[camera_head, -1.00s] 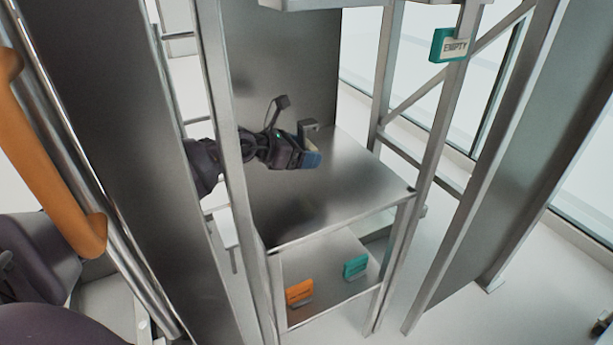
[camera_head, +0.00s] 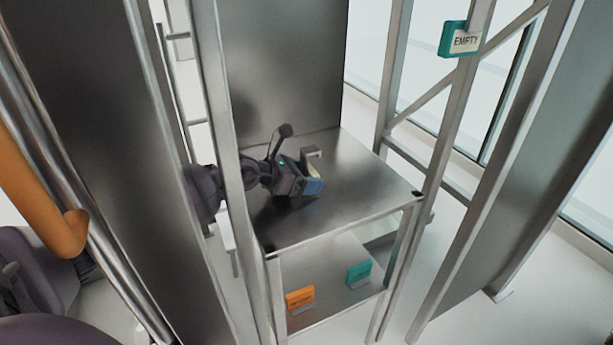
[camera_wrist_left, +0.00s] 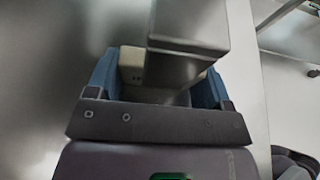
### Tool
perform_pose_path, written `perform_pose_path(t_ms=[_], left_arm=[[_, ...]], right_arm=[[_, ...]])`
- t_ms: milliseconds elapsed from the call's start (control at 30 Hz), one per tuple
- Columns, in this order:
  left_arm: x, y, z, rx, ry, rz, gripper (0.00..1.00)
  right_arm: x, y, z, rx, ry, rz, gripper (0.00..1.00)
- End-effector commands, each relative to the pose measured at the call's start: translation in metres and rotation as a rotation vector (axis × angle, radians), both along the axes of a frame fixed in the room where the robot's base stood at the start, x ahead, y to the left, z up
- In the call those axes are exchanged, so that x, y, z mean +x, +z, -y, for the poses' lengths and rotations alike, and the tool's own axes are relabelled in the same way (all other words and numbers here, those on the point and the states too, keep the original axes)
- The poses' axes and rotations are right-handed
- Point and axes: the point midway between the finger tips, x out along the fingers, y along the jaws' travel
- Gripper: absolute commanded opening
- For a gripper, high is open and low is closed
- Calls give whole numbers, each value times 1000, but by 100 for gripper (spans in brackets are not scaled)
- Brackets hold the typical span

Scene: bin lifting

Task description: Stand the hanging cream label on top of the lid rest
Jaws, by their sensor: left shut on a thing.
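My left gripper (camera_head: 311,187) reaches in from the left over a bare steel upper shelf (camera_head: 365,185), which I take as the lid rest. Its blue fingers are shut on the cream label (camera_head: 315,170), which shows as a small cream edge with a grey metal bracket (camera_head: 311,152) at its upper end. In the left wrist view the cream label (camera_wrist_left: 132,62) sits between the fingers, and the grey bracket (camera_wrist_left: 188,35) covers part of it. I cannot tell whether the label touches the shelf. My right gripper is not in view.
An orange label (camera_head: 300,297) and a teal label (camera_head: 358,271) stand on the lower shelf. A teal sign reading EMPTY (camera_head: 460,40) hangs on the right-hand frame post. A steel front post (camera_head: 228,140) stands before my left arm. The upper shelf's right part is clear.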

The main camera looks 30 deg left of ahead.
Motion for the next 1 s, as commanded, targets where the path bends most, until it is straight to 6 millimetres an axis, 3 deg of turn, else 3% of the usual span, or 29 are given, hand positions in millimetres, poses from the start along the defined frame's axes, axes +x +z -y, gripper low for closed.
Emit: perform_pose_path(t_ms=[67,100,233,600,1000], left_arm=[[0,-3,0,0,0,-1,55],[0,-3,0,0,0,-1,79],[0,-3,0,0,0,-1,99],[0,3,0,-1,0,1,100],[-48,27,-28,1,1,3,100]], right_arm=[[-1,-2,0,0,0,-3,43],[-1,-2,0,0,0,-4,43],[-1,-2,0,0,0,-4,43],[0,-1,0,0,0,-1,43],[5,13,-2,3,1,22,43]])
